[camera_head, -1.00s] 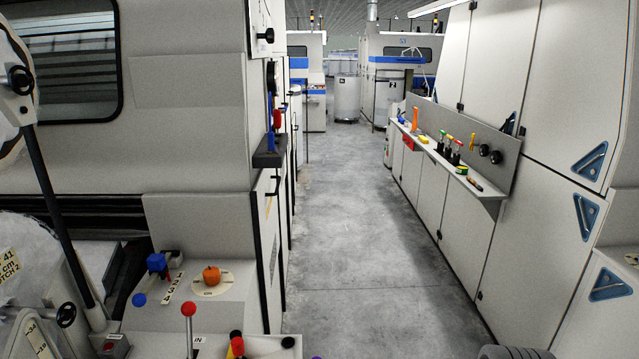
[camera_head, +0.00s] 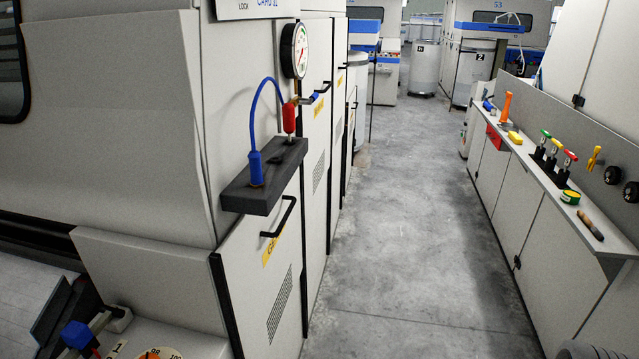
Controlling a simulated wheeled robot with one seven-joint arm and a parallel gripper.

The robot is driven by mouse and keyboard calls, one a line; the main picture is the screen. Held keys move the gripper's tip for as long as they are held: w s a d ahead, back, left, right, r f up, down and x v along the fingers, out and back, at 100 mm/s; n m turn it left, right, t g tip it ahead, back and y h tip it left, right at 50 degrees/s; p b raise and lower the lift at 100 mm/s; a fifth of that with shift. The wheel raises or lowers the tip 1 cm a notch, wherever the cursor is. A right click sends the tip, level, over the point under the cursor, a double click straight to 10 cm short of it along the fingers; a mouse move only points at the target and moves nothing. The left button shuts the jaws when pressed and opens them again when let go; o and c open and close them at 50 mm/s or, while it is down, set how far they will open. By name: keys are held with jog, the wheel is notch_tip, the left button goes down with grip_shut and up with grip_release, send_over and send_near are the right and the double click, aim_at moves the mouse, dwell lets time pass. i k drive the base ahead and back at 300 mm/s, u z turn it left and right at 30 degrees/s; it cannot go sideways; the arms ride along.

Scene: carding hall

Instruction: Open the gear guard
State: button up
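A light grey panel door (camera_head: 262,290) with a black bar handle (camera_head: 281,217), a vent grille and a yellow label stands low on the machine at left of the aisle. The label's first letter looks like G, so this may be the gear guard; the rest is too small to read. The panel looks shut, flush with the machine side. More panels with black handles and yellow labels (camera_head: 319,106) stand farther along, also looking shut. My gripper is not in view.
A dark shelf (camera_head: 262,178) with a blue hose and red fitting juts out above the handle, below a pressure gauge (camera_head: 294,50). The aisle floor (camera_head: 390,230) is clear. A tool ledge (camera_head: 545,185) lines the right side.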

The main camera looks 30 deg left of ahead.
aim_at(262, 257)
jog(key=i, duration=1.25)
jog(key=u, duration=3.4)
